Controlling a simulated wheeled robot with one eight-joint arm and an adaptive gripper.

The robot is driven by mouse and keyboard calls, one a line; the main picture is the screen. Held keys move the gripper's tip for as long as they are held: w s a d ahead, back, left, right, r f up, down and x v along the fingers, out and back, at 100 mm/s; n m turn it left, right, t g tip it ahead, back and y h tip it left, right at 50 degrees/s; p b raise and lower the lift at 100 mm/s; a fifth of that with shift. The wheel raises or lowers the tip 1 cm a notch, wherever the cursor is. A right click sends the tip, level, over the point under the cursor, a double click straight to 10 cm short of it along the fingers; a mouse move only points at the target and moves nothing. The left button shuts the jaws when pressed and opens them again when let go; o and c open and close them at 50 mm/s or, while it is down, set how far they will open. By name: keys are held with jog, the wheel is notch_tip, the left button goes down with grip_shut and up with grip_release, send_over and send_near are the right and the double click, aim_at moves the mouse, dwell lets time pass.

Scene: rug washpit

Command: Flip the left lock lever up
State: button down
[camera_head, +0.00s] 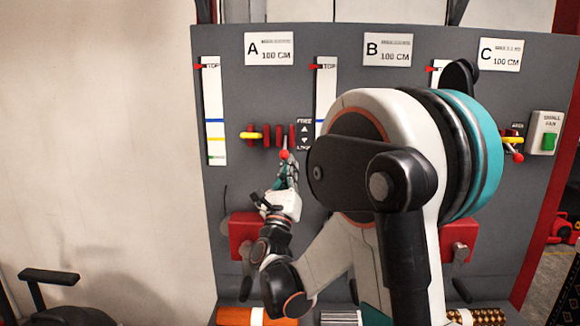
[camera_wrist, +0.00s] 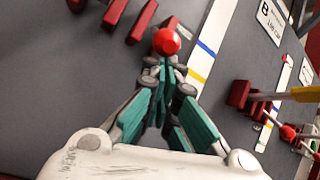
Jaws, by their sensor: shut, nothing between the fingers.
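The left lock lever's red ball knob (camera_head: 284,154) is under section A of the grey panel, low beside the FREE/LOCK plate (camera_head: 304,135). In the wrist view the red knob (camera_wrist: 166,41) is just beyond my fingertips. My gripper (camera_head: 286,166) is below the knob and close to it. In the wrist view my gripper (camera_wrist: 165,66) has its green-sided fingers drawn together at the tips with nothing between them. I cannot tell whether the tips touch the knob. The lever's shaft is mostly hidden.
Red brackets (camera_head: 267,135) and a yellow piece (camera_head: 250,135) are left of the knob. A striped scale (camera_head: 214,110) hangs farther left. My arm hides much of the panel's middle. Another red-knobbed lever (camera_head: 518,157) is at right, near the green fan switch (camera_head: 549,141).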

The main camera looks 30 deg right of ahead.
jog(key=shift+r, duration=0.15)
notch_tip(320, 180, up, 8)
jog(key=s+a+n+g+y+p, duration=0.1)
jog(key=g+y+p, duration=0.3)
jog(key=p, duration=1)
jog(key=shift+s+a+f+y, duration=0.25)
jog(key=shift+s+a+y, duration=0.2)
jog(key=shift+s, duration=0.35)
jog(key=shift+w+d+r+p, duration=0.1)
jog(key=shift+w+r+p, duration=0.05)
jog(key=shift+r+p, duration=0.15)
notch_tip(320, 180, down, 5)
jog(key=s+d+b, duration=0.1)
jog(key=d+b, duration=0.1)
jog(key=b, duration=0.2)
jog(key=s+a+r+p, duration=0.2)
jog(key=s+a+r, duration=0.1)
jog(key=s+a, duration=0.4)
jog(key=shift+s+r+p, duration=0.3)
jog(key=shift+r+p, duration=0.1)
